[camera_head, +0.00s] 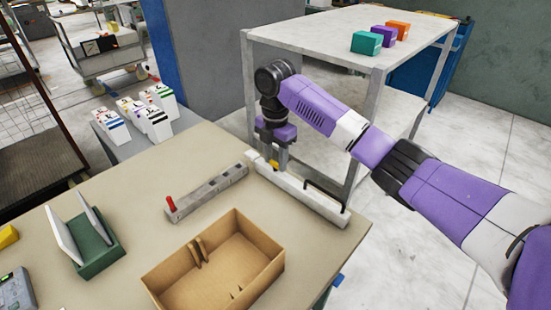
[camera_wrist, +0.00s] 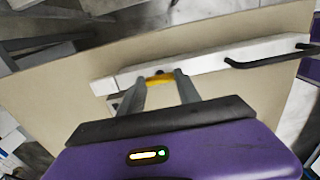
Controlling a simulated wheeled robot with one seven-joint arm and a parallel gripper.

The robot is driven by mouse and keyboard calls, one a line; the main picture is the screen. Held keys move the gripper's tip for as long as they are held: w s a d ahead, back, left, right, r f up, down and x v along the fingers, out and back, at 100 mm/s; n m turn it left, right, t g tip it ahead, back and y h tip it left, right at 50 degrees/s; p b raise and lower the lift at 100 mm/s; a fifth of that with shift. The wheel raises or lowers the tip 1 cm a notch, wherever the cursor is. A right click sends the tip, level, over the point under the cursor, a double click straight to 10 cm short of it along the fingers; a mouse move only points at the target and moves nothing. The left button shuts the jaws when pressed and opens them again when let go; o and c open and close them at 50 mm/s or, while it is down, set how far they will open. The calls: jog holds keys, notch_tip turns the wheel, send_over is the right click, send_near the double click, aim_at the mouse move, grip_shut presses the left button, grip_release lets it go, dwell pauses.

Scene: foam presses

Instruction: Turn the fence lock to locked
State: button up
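The fence (camera_head: 300,195) is a long white bar with a black handle, lying along the right edge of the beige table. Its lock is a small yellow piece (camera_head: 274,163) near the bar's far end. My gripper (camera_head: 276,166) points down at the lock. In the wrist view, the fence (camera_wrist: 215,62) crosses the top, and the yellow lock (camera_wrist: 160,79) fills the gap between the fingertips of my gripper (camera_wrist: 161,80). The fingers stand apart, one on each side of it. Whether they press on it, and which way the lock is turned, I cannot tell.
A grey rail (camera_head: 207,192) with a red knob lies left of the fence. An open cardboard box (camera_head: 215,262) stands in front. A green holder (camera_head: 100,256) is at the left. A grey table (camera_head: 290,34) with coloured boxes stands behind my arm.

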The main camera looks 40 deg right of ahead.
grip_shut()
jog(key=shift+r, duration=0.1)
jog(key=m+p, duration=0.2)
jog(key=p, duration=0.1)
jog(key=shift+r+m, duration=0.15)
jog(key=shift+m, duration=0.25)
jog(key=m+p, duration=0.8)
jog(key=m, duration=0.2)
jog(key=shift+m, duration=0.4)
jog(key=shift+f+m+p, duration=0.2)
jog(key=shift+m+p, duration=0.2)
jog(key=shift+m, duration=1.8)
